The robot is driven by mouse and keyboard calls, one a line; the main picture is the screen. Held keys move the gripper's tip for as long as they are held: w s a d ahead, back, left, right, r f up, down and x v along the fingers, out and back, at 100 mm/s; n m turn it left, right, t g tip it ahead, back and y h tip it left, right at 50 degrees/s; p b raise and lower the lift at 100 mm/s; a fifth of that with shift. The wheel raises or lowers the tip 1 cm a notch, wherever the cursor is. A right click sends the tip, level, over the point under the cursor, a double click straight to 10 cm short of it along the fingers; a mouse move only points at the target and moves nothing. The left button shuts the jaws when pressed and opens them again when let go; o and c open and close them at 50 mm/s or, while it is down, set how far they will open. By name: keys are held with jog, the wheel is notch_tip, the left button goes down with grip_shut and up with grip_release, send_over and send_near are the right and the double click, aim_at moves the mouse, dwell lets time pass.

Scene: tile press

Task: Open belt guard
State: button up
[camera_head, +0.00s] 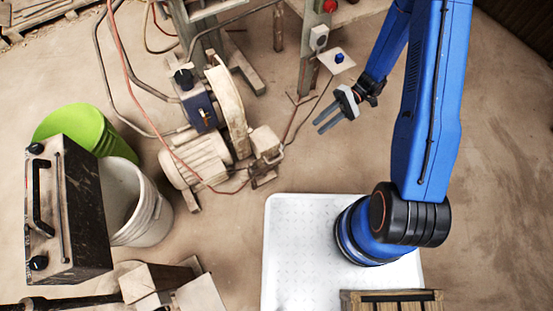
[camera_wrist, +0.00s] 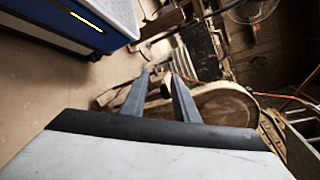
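The belt guard (camera_head: 228,108) is a narrow, upright beige cover with a rounded top, beside the motor in the camera_head view. It looks closed, but its hinge and latch cannot be made out. My gripper (camera_head: 318,127) is to the right of the guard, clearly apart from it, with its grey fingers pointing left and down. In the wrist view my gripper (camera_wrist: 161,74) has its two fingers spread with nothing held between them. A tan, round-ended panel (camera_wrist: 226,104) lies beyond the fingers there, probably the guard; a small dark knob shows between the fingers.
A beige finned motor (camera_head: 197,160) and a blue unit (camera_head: 200,108) adjoin the guard. Cables hang in front of them. A post with a red button (camera_head: 329,6) stands behind my gripper. A white bucket (camera_head: 150,215) and green bin (camera_head: 85,128) are left. Floor below my gripper is clear.

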aim_at(282, 157)
notch_tip(282, 157, down, 9)
jog(key=s+a+m+y, duration=0.2)
jog(key=y, duration=0.1)
jog(key=x, duration=1.7)
jog(key=shift+w+a, duration=0.2)
jog(key=shift+a, duration=0.05)
jog(key=shift+c, duration=0.3)
grip_shut()
